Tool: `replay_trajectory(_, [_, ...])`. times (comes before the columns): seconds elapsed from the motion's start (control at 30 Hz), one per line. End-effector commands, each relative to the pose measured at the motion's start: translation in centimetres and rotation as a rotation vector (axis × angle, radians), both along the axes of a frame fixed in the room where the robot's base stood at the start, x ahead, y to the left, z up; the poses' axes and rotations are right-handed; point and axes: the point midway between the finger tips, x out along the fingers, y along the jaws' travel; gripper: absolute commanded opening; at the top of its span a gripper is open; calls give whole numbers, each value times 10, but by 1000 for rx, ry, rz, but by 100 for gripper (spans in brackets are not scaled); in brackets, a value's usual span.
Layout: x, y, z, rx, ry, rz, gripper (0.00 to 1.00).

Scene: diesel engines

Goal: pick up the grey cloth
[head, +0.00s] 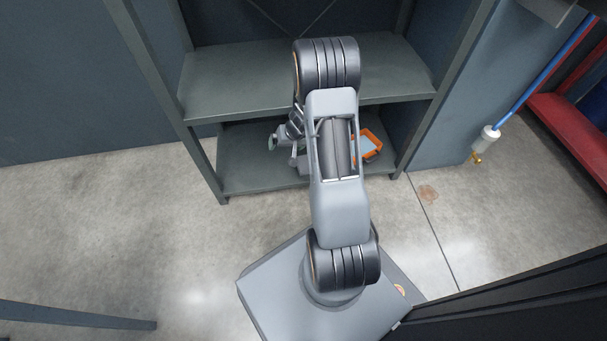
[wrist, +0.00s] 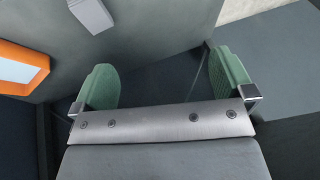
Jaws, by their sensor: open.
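A light grey piece (wrist: 92,12) lies on the shelf surface at the top of the wrist view, partly cut off by the frame edge. It may be the grey cloth, but I cannot tell for sure. My gripper (wrist: 163,84) is open, with its two green finger pads wide apart and nothing between them. The grey piece lies beyond the left finger, apart from it. In the head view my arm reaches into the lower shelf, and a green fingertip of my gripper (head: 272,142) shows left of the arm. I cannot make out the cloth in the head view.
An orange tray or frame (head: 371,143) with a pale inside lies on the lower shelf (head: 240,173), right of my arm; it also shows in the wrist view (wrist: 28,56). The upper shelf (head: 235,85) and uprights close in the space. A blue hose hangs at right.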

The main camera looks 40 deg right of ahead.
Motion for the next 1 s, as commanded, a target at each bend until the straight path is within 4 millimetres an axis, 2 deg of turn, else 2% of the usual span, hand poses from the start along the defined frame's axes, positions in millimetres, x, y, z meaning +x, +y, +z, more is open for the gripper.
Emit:
replay_trajectory(0.03, [4, -14, -25, -39, -13, -8, 100])
replay_trajectory(0.2, [10, -57, -78, -180, -24, -17, 100])
replay_trajectory(0.4, [4, -88, -118, -284, 13, -16, 100])
replay_trajectory(0.57, [5, -98, -143, -313, 34, -12, 100])
replay_trajectory(0.8, [20, -104, -183, -318, 35, -10, 100])
replay_trajectory(1.0, [29, -107, -204, -318, 34, -9, 100])
